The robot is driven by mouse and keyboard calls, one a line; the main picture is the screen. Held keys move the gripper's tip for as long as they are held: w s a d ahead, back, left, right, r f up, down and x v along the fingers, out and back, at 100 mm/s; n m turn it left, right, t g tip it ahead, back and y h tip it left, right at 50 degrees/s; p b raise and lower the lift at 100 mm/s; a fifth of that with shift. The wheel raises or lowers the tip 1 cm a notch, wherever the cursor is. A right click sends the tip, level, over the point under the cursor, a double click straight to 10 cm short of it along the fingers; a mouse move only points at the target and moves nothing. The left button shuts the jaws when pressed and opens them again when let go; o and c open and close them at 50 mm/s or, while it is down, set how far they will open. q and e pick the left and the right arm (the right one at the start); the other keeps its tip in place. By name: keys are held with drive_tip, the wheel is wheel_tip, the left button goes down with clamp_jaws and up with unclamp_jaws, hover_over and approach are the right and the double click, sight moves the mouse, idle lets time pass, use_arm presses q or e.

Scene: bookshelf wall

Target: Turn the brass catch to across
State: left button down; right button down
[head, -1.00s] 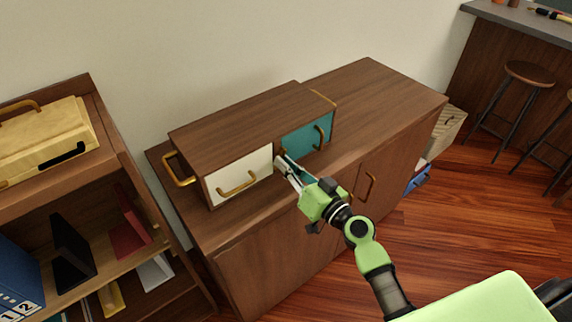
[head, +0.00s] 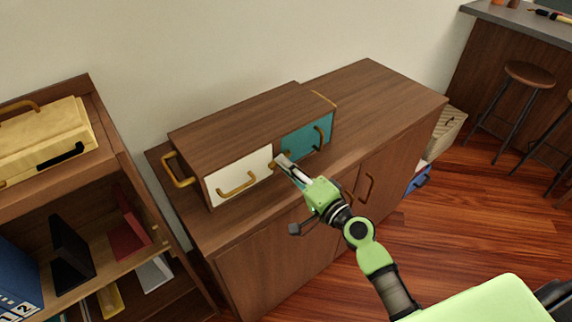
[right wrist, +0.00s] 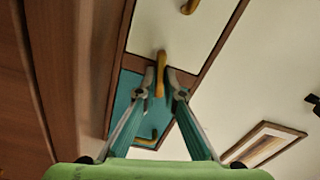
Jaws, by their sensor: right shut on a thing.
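The brass catch (right wrist: 160,74) sits on the brown strip between the white panel (right wrist: 172,28) and the teal panel (right wrist: 130,88) of a wooden cabinet. In the right wrist view it lies across that strip, one end over the white panel's edge. In the head view only a bit of the catch (head: 271,163) shows at the white panel's right edge; the fingers hide the rest. My right gripper (head: 279,162) is shut on the catch, a fingertip on each side of it, also in the right wrist view (right wrist: 162,84). My left gripper is out of view.
The small cabinet (head: 250,115) stands on a wider wooden sideboard (head: 375,85). An open bookshelf (head: 125,165) is at left.

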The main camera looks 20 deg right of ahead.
drive_tip(key=shift+r+m, duration=0.1)
drive_tip(key=shift+m, duration=1.4)
drive_tip(key=c, duration=2.1)
unclamp_jaws()
drive_tip(key=shift+c, duration=0.2)
drive_tip(key=v, duration=1.2)
drive_tip(key=shift+w, duration=0.1)
